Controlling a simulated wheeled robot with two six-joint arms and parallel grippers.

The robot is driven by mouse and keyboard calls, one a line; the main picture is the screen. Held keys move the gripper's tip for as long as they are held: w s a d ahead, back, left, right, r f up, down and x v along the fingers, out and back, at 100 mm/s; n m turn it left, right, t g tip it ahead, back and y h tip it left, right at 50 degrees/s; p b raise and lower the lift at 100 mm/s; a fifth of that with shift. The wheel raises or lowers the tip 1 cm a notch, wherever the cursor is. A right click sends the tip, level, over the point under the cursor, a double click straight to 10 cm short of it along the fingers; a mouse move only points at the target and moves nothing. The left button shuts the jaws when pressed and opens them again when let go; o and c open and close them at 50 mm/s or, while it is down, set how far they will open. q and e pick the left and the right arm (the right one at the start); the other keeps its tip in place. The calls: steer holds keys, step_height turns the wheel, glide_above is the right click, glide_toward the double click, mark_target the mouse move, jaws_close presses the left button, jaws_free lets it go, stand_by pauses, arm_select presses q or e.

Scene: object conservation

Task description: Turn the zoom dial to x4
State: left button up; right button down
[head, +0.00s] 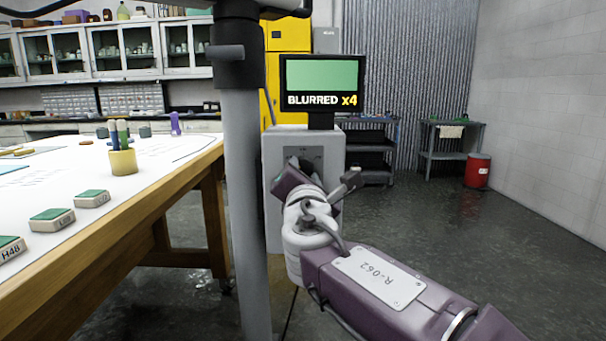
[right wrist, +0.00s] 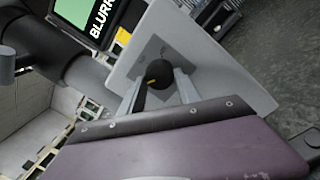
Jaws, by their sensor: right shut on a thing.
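The zoom dial (right wrist: 159,75) is a round black knob with a yellow mark on a dark grey panel, on the front of a pale grey box (head: 275,212). The screen (head: 322,74) above the box is green and reads "BLURRED x4". My right gripper (right wrist: 160,83) is shut on the dial, one finger on each side of it. In the head view the gripper (head: 318,180) hides the dial itself. My left gripper is not in view.
A grey upright post (head: 244,190) stands left of the box, close to my right gripper. A table (head: 165,145) on the left bears green-topped blocks and a yellow pencil cup (head: 122,162). A red bin (head: 478,171) stands far right. The floor on the right is clear.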

steer(key=c, duration=0.9)
jaws_free()
steer(key=shift+o, duration=0.2)
steer(key=s, duration=0.9)
steer(key=shift+d+f, duration=0.2)
steer(key=shift+f, duration=0.1)
